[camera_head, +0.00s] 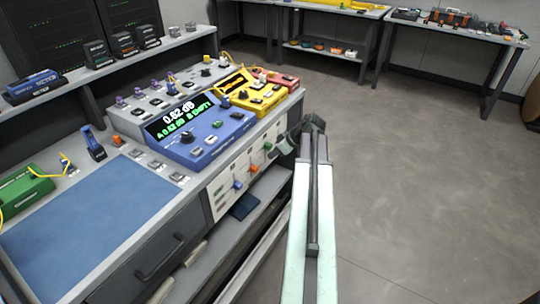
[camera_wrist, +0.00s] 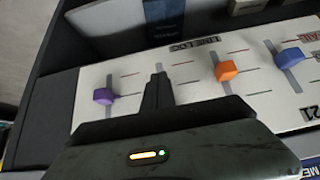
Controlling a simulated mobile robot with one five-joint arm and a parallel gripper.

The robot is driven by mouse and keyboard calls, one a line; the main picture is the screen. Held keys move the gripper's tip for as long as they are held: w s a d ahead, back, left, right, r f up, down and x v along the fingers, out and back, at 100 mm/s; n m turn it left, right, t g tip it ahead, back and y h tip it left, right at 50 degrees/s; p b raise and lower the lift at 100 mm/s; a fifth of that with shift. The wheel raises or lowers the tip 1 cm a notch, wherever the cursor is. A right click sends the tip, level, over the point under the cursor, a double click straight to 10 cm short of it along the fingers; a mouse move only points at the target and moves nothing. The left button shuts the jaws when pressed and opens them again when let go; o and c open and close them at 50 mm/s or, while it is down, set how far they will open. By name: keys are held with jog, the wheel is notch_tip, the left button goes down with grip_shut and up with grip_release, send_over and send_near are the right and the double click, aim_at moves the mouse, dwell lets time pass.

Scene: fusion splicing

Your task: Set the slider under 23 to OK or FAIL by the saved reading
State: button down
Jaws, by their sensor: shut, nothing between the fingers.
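The white slider panel (camera_head: 226,187) is on the bench front; it also shows in the wrist view (camera_wrist: 197,56). In the wrist view a purple knob (camera_wrist: 103,96), an orange knob (camera_wrist: 227,70) and a blue knob (camera_wrist: 289,57) stand on it. A green knob (camera_head: 268,146) shows only in the head view. The number 21 is by the blue knob; I cannot read 23. My gripper (camera_wrist: 157,80) is shut and empty, over a slot between purple and orange, hiding most of it. The blue meter (camera_head: 200,130) reads 0.62 dB, with "A 0.62 dB B EMPTY" below.
A blue mat (camera_head: 90,220) lies on the bench beside a green device (camera_head: 25,190). A yellow device (camera_head: 250,95) and a red one (camera_head: 280,82) stand behind the meter. A drawer (camera_head: 160,258) is below the mat. Floor to the right is clear.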

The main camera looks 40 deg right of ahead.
jog(key=shift+f+b, duration=0.6)
jog(key=shift+f, duration=0.05)
jog(key=shift+s, duration=0.1)
jog(key=s+d, duration=0.1)
jog(key=s, duration=0.5)
jog(key=shift+s+d, duration=0.35)
